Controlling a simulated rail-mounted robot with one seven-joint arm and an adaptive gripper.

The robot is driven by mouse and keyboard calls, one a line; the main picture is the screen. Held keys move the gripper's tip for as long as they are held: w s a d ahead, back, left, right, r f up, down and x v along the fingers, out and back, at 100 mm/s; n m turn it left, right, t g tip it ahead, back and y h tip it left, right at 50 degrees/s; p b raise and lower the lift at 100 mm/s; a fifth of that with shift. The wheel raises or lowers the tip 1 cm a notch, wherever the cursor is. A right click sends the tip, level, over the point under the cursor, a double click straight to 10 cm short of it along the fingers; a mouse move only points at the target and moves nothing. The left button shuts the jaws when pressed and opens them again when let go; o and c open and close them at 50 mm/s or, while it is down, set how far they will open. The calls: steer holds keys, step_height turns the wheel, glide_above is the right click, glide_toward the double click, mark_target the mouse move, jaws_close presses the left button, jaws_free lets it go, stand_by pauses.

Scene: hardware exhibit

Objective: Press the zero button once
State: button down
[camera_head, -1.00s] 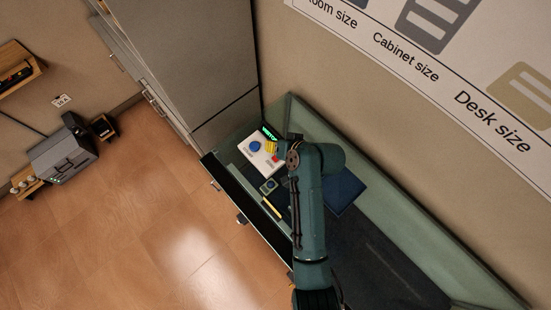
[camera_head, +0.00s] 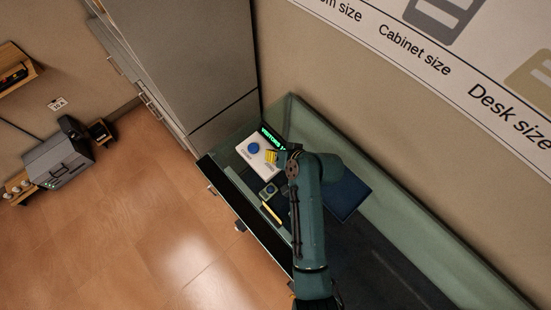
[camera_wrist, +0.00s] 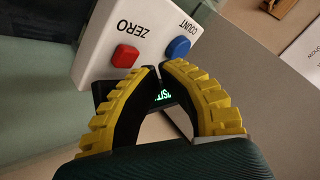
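The white button box (camera_head: 243,155) lies on the desk in the head view. In the wrist view the white box (camera_wrist: 98,50) carries a red button (camera_wrist: 125,56) beside the word ZERO and a blue button (camera_wrist: 178,47) beside the word COUNT. The blue button (camera_head: 253,148) also shows in the head view; the red one is hidden there behind my gripper (camera_head: 271,156). In the wrist view my gripper (camera_wrist: 160,68) has its yellow fingertips together with nothing between them. The fingertips appear between and just below the two buttons; I cannot tell their height above the box.
A green-lit VISITORS display (camera_head: 272,136) stands behind the box, its digits partly covered. A small square item (camera_head: 268,190) and a yellow stick (camera_head: 271,213) lie nearby. A grey cabinet (camera_head: 195,70) stands at the desk's far end. A dark blue pad (camera_head: 347,193) lies beyond my arm.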

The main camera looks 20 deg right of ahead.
steer(key=shift+f, duration=0.1)
stand_by(0.7)
steer(key=shift+f, duration=0.35)
steer(key=shift+f+b, duration=0.45)
steer(key=shift+f, duration=0.05)
stand_by(0.8)
steer(key=shift+r+p, duration=0.85)
steer(key=shift+r, duration=0.05)
step_height(320, 180, up, 5)
steer(key=p, duration=0.4)
steer(key=shift+r+p, duration=0.1)
steer(key=shift+p, duration=0.25)
